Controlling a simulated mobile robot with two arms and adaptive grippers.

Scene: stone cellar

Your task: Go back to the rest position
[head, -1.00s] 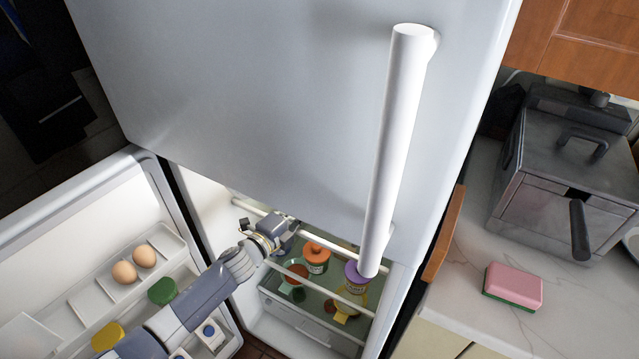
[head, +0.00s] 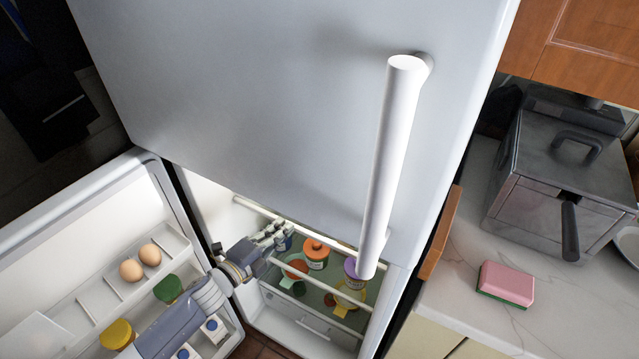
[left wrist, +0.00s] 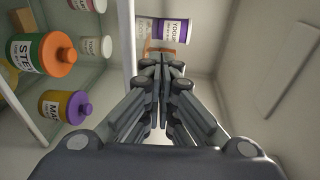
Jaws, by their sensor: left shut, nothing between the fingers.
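My left arm reaches in from the bottom of the head view, past the open fridge door (head: 75,215). My left gripper (head: 285,230) is at the front left of the lower compartment, beside the jars. In the left wrist view the left gripper (left wrist: 162,62) has its fingers together with nothing between them. Its tips point toward the back of the compartment, where yogurt tubs (left wrist: 172,30) stand. It looks apart from the orange-lidded jar (left wrist: 45,54) and the purple-lidded jar (left wrist: 66,106), which are to its left in that view. My right gripper is not in view.
The fridge's long white handle (head: 390,165) hangs over the compartment's right side. The open door's shelves hold two eggs (head: 140,262), a green-lidded jar (head: 168,289) and a yellow-lidded jar (head: 117,334). A pink sponge (head: 507,281) and a metal fryer (head: 555,185) sit on the counter at right.

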